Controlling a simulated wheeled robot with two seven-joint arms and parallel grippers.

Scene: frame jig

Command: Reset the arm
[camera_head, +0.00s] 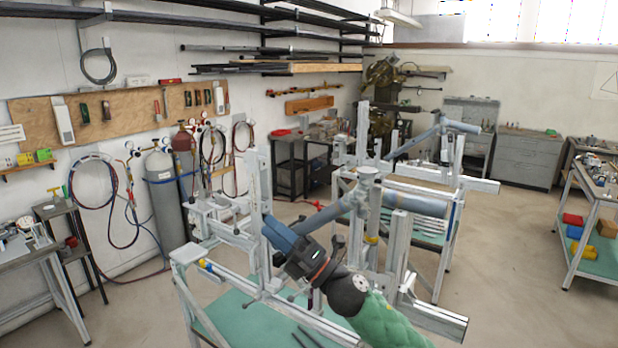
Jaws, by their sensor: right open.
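My right arm comes in from the bottom right in a green sleeve. Its black wrist leads to the right gripper (275,232), whose blue fingers point up and left among the jig posts. The gripper is open, and I see nothing held in it. The frame jig (255,180) is built of pale metal profiles on a stand. A grey-blue tube (335,211) runs across the jig just beyond the gripper and meets a joint at the jig's middle. Whether the fingers touch the jig cannot be told. My left gripper is not in view.
A second similar jig (440,165) stands behind. Gas cylinders (165,200) and hoses line the left wall. A workbench (35,245) is at left, and a trolley with coloured bins (573,220) is at right. Open floor lies between jig and trolley.

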